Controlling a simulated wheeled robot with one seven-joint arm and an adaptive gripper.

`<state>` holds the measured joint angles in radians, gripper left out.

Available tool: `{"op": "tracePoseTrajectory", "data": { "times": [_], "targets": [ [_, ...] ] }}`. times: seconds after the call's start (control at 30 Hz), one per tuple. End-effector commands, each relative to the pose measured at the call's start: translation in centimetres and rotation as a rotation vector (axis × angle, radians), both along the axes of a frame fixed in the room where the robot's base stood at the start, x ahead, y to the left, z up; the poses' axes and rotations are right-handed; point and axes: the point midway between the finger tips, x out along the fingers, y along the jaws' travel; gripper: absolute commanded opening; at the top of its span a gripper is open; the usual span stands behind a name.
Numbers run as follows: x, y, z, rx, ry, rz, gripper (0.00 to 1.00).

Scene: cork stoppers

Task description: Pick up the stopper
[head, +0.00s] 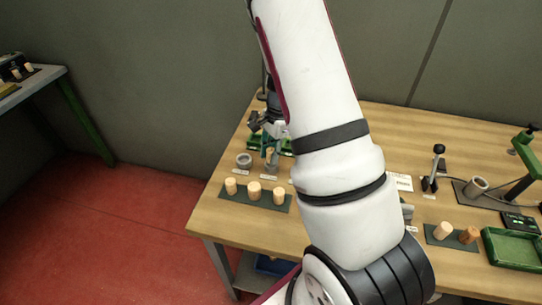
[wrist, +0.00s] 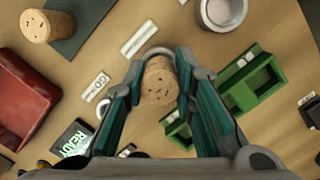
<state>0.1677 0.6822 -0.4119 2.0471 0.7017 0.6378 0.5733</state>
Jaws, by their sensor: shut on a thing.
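A light cork stopper (wrist: 160,84) sits between the two teal fingers of my gripper (wrist: 160,72) in the wrist view. The fingers touch its sides and are shut on it. A grey rim shows just behind the cork's far edge. In the head view my gripper (head: 271,139) is over the table's left part, partly hidden by my arm. The held stopper (head: 270,155) shows small there, at or just above a grey holder (head: 271,168). I cannot tell whether it is clear of the holder.
Several corks stand on a dark mat (head: 240,198) near the front left table edge. A grey ring (head: 244,160) stands beside the holder. Green trays (wrist: 248,82), a red tray (wrist: 24,97) and a READY display (wrist: 72,140) surround my gripper. My arm hides the table's middle.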

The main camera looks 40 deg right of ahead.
Motion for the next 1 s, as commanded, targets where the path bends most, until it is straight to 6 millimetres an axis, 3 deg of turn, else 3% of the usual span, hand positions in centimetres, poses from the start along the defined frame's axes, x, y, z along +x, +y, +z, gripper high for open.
{"op": "tracePoseTrajectory", "data": {
  "times": [0.17,0.7,1.0],
  "targets": [
    [0.1,0.0,2.4,-0.001,-0.003,0.003,0.12],
    [-13.0,0.0,3.3,0.001,0.000,-0.004,0.12],
    [-15.9,0.0,3.6,-0.001,0.000,0.000,0.12]
  ]
}}
